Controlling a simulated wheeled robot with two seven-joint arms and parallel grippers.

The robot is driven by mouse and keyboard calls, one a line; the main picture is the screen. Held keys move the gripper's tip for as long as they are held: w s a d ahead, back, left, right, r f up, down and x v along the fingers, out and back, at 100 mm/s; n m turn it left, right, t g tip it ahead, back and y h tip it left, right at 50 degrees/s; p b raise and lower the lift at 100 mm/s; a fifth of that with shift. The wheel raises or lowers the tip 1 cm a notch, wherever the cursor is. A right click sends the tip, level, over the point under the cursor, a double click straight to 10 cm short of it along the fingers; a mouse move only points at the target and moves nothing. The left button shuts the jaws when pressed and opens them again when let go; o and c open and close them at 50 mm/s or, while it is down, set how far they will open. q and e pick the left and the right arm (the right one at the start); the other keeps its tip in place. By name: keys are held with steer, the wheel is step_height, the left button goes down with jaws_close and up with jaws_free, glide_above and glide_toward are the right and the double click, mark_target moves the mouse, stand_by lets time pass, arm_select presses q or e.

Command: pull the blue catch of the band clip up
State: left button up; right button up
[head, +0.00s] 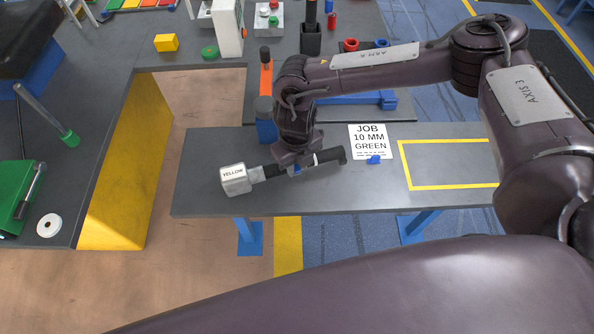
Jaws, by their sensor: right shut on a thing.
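My right gripper (295,163) comes down over the middle of a dark bar-shaped tool (330,155) at the near bench and is shut on it. The tool has a white block marked YELLOW (235,179) at its left end. A small blue piece (295,171) shows at the bar beside the jaws; I cannot tell whether it is the catch of the band clip. The jaws and wrist hide much of that spot. My left gripper is not in view.
A white job card reading 10 MM GREEN (368,139) stands on the bench (210,150) with a blue foot (374,160). A yellow-outlined area (450,165) at right is empty. Behind are an orange upright part (266,78) and a blue bar (365,99).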

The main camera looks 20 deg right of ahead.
steer(key=shift+r, duration=0.25)
steer(key=o, duration=0.9)
steer(key=shift+r+p, duration=2.75)
steer(key=shift+r, duration=0.8)
steer(key=shift+f, duration=0.1)
